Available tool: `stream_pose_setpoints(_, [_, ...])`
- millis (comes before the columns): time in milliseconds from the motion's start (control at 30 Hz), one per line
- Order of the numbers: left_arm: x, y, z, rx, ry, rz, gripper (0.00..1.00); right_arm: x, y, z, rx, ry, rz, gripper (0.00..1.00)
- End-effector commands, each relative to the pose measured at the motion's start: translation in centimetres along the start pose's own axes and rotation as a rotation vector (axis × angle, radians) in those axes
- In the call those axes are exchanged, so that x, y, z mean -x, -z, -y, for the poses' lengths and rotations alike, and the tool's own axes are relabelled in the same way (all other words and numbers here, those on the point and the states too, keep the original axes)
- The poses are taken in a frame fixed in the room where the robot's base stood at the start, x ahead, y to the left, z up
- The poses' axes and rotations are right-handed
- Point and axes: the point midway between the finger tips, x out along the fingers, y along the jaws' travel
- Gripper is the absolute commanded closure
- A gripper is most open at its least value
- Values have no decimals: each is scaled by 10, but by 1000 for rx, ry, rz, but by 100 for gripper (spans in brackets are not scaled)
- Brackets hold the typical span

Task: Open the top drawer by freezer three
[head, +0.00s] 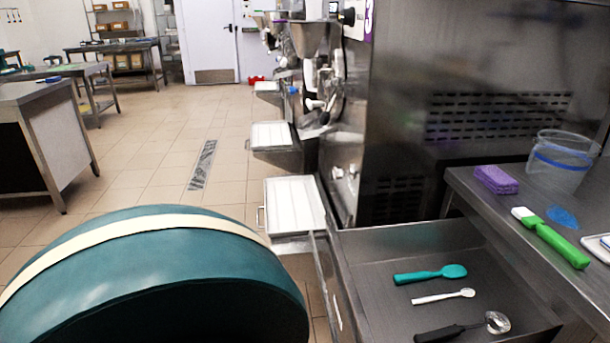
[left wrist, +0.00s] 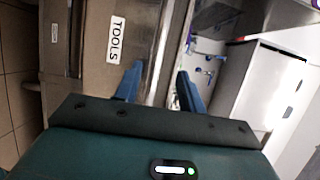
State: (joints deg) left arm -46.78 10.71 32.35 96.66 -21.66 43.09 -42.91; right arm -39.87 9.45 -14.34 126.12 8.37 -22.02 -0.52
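The top drawer (head: 375,243) by freezer three (head: 400,90) stands pulled out, its inside showing in the head view. A teal spatula (head: 430,275), a small white spoon (head: 443,297) and a black-handled scoop (head: 462,327) lie in it. In the left wrist view, the drawer front (left wrist: 90,35) carries a "TOOLS" label (left wrist: 116,40). My left gripper (left wrist: 160,72) has its two blue fingers apart, around the metal edge at the drawer front; I see no clear grip on it. My teal left arm hides the lower left in the head view. My right gripper is not in view.
A counter (head: 470,190) at right bears a purple sponge (head: 496,180), a green-handled brush (head: 552,240) and a clear tub (head: 560,162). White trays (head: 295,203) jut out below the freezers. The tiled floor at left is open up to a steel table (head: 45,95).

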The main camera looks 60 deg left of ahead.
Motion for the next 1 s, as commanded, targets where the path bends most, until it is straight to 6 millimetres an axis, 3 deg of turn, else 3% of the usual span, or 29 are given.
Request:
stream_pose_setpoints(233, [25, 0, 0, 0, 0, 0, 60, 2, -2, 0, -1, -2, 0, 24])
stream_pose_setpoints(1000, [26, 0, 0, 0, 0, 0, 60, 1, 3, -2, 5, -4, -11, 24])
